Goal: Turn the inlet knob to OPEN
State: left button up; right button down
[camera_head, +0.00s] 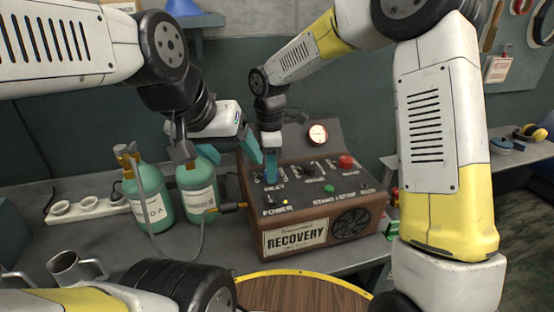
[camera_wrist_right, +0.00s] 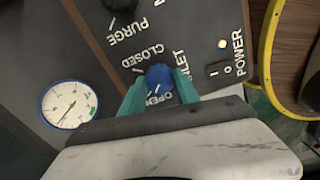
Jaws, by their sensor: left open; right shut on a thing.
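The inlet knob (camera_wrist_right: 158,76) is blue and round, on the dark top panel of the recovery machine (camera_head: 318,222). In the right wrist view it sits between the two teal fingers of my right gripper (camera_wrist_right: 158,92), which is shut on it. The word CLOSED is printed above the knob and OPEN below it, partly covered. I cannot tell exactly where its pointer aims. In the head view my right gripper (camera_head: 270,172) reaches down onto the panel's left part and hides the knob. My left gripper (camera_head: 231,153) is open and empty, above the green tanks and left of the machine.
Two green tanks (camera_head: 148,200) with a hose stand left of the machine. A gauge (camera_head: 318,134) rises at its back. A red button (camera_head: 345,161) and a green button (camera_head: 329,189) are on the panel. A metal mug (camera_head: 77,268) and a power strip (camera_head: 88,208) are at left.

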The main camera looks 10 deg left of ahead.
jog(key=c, duration=0.9)
grip_release()
jog(key=shift+r, duration=0.15)
notch_tip(320, 180, up, 7)
jog(key=shift+r, duration=0.3)
